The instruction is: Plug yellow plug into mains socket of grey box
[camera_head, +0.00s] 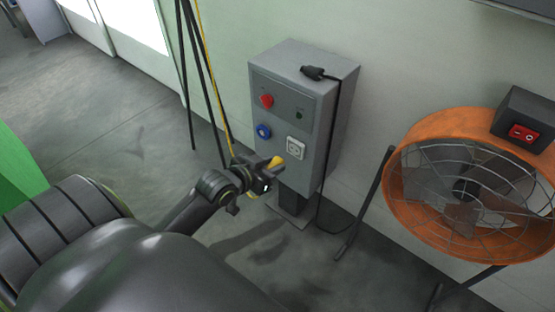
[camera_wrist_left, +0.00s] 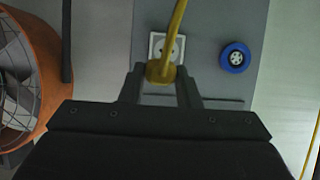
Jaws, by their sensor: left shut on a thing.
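The grey box (camera_head: 280,85) stands on a post against the wall. The white mains socket (camera_head: 296,147) is low on the right of its front face. My left gripper (camera_head: 268,177) is shut on the yellow plug (camera_head: 276,161), just below and left of the socket in the head view. In the left wrist view, the yellow plug (camera_wrist_left: 160,73) sits between the fingertips (camera_wrist_left: 160,85) and hides part of the socket (camera_wrist_left: 154,42). The plug appears apart from the socket, but the depth gap is hard to judge. My right gripper is not in view.
A blue round socket (camera_head: 263,131) and a red knob (camera_head: 266,101) are on the box front. A black plug (camera_head: 318,72) lies on top, its cable hanging down the right side. An orange fan (camera_head: 470,190) stands right. Dark poles (camera_head: 200,80) stand left.

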